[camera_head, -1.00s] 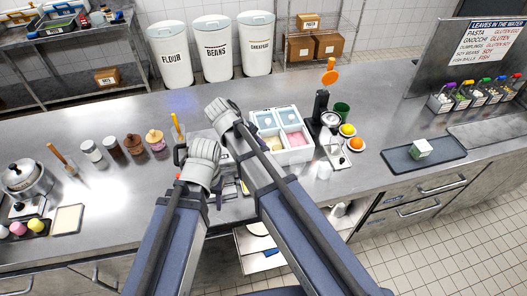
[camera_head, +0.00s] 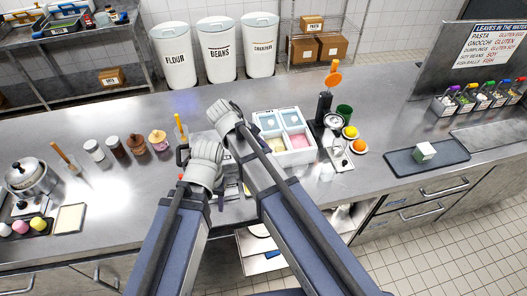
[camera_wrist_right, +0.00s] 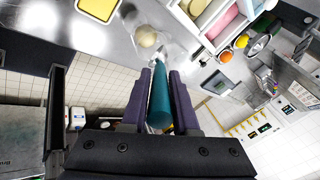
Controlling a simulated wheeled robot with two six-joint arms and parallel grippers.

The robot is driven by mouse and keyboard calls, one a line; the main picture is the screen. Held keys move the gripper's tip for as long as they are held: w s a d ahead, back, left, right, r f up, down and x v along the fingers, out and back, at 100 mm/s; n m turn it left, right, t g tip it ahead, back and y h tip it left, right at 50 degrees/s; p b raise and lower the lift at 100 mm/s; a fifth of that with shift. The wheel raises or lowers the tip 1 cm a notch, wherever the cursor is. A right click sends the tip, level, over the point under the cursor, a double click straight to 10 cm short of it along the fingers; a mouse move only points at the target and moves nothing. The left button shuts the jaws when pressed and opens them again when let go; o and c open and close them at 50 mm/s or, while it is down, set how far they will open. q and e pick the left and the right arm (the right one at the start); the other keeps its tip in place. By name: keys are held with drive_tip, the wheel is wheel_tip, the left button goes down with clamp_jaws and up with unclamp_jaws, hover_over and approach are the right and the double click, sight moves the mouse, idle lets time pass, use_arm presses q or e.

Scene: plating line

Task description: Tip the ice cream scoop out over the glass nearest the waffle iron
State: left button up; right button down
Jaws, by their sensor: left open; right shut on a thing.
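In the right wrist view my right gripper (camera_wrist_right: 160,95) is shut on the teal handle of the ice cream scoop (camera_wrist_right: 159,108), which points away from it. A pale, cream-coloured ball (camera_wrist_right: 148,37) shows by the far end of the scoop. I cannot tell whether it sits in the scoop's bowl or in a glass beneath. In the head view my left gripper (camera_head: 206,158) is over the counter, its fingers mostly hidden by its wrist. A clear glass (camera_head: 326,172) stands right of the arms. I cannot pick out the waffle iron with certainty.
A white ice cream container (camera_head: 294,157) with yellow and pink tubs stands right of my arms. Several jars stand left. Counter between jars and arms is partly clear.

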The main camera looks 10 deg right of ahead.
drive_tip(key=shift+r, duration=0.1)
wheel_tip(320, 180, up, 6)
drive_tip(key=p, duration=0.6)
idle(0.3)
